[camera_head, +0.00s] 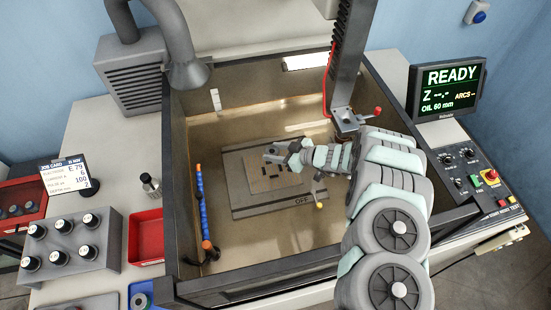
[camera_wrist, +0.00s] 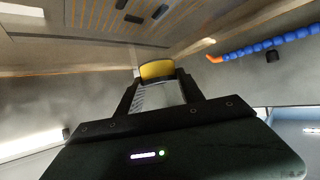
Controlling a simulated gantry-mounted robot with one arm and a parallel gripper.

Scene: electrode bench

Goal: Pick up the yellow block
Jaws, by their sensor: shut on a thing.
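The yellow block (camera_wrist: 157,70) shows in the wrist view between the tips of my gripper (camera_wrist: 158,84). The two dark fingers are shut on it from either side, and its yellow face looks toward the camera. In the head view my gripper (camera_head: 272,154) is over the plate inside the tank. I cannot make out the block there; it seems hidden by my gripper and arm. How far the block is from the plate is hard to tell.
Tank walls (camera_head: 340,262) enclose the work area. A grey plate (camera_head: 240,190) lies on the tank floor, with a yellow-tipped lever (camera_head: 319,205) beside my arm. A blue segmented hose (camera_head: 201,200) stands at left. A machine head (camera_head: 346,118) hangs behind my arm. A red tray (camera_head: 147,238) is outside.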

